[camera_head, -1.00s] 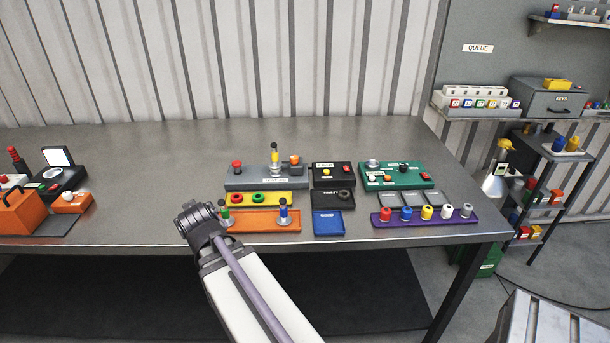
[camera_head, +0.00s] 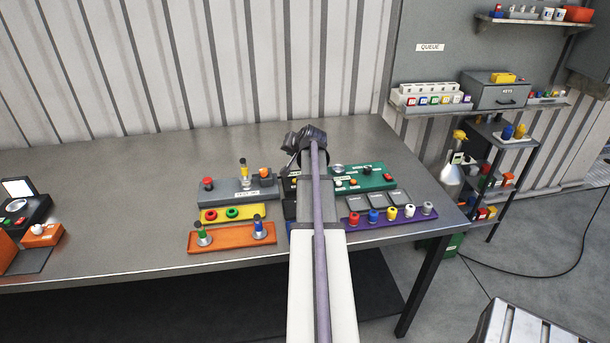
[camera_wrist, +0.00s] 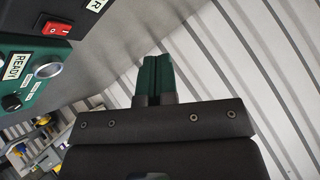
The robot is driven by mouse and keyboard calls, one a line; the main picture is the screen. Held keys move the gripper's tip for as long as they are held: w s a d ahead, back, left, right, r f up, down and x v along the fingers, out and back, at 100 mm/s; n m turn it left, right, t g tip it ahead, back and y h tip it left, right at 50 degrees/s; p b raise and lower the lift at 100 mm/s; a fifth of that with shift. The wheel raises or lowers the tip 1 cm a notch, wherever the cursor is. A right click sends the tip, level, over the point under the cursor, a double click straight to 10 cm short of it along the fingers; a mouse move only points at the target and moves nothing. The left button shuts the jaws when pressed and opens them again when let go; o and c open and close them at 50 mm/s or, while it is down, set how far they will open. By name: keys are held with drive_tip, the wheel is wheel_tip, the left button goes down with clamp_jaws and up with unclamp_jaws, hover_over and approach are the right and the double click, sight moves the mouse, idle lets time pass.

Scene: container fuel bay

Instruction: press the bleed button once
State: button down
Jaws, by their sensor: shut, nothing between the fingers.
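No label that I can read says bleed, so I cannot tell which control is the bleed button. A grey panel (camera_head: 236,194) carries a red button (camera_head: 208,184) and an upright yellow-topped part. A green panel (camera_head: 376,184) has several small controls; in the wrist view its READY label shows beside a silver round part (camera_wrist: 48,69). A black panel (camera_wrist: 20,18) with a red rocker switch (camera_wrist: 52,29) shows at the wrist view's upper left; my arm mostly hides it in the head view. My gripper (camera_wrist: 155,62) is shut and empty, apart from the panels.
An orange panel (camera_head: 232,238) with two upright parts and a yellow tray (camera_head: 250,213) lie nearer the front edge. A purple rack (camera_head: 384,224) of coloured knobs is right of my arm. The table (camera_head: 120,215) is clear between the orange box at left and the panels.

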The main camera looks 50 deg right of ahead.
sight(295, 181)
drive_tip(key=d+n+y, duration=0.1)
drive_tip(key=n+y, duration=0.1)
drive_tip(key=y, duration=0.1)
drive_tip(key=shift+s+d+f, duration=0.15)
drive_tip(key=shift+d+f, duration=0.1)
drive_tip(key=shift+d, duration=0.15)
drive_tip(key=shift+f, duration=0.1)
wheel_tip(295, 181, down, 9)
drive_tip(key=b, duration=0.8)
drive_tip(key=shift+r+b, duration=0.2)
drive_tip(key=shift+b, duration=0.1)
idle(1.0)
drive_tip(key=shift+f+b, duration=0.4)
drive_tip(key=shift+b, duration=0.05)
